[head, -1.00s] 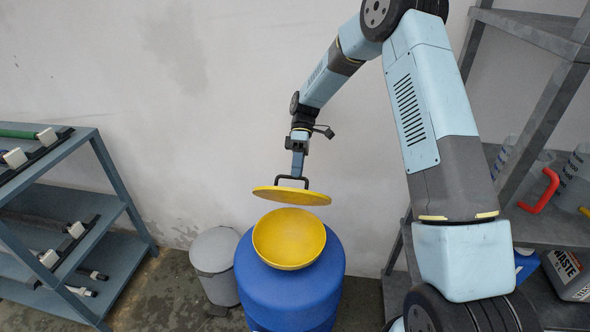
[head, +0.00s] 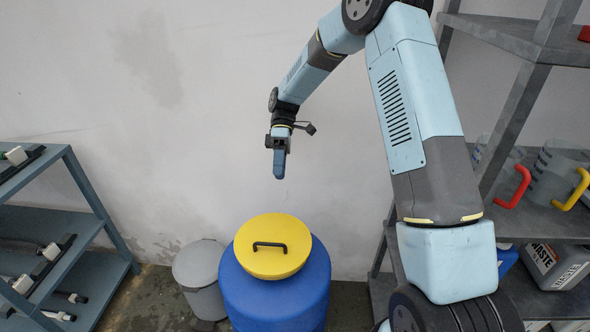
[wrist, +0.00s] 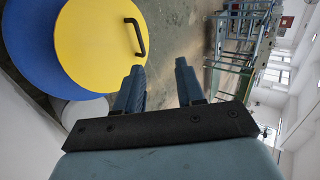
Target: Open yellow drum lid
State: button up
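A grey bin (head: 204,270) stands left of the drum. A blue shelf (head: 105,265) with tools is at the left. A grey rack (head: 505,115) with jugs and waste containers is at the right. The wall (head: 200,130) is behind; the air around my gripper is free.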

jog(key=s+d+r, duration=0.4)
jog(key=s+r, duration=0.4)
jog(key=s, duration=0.4)
jog(key=shift+d+r, duration=0.1)
jog(key=shift+r, duration=0.1)
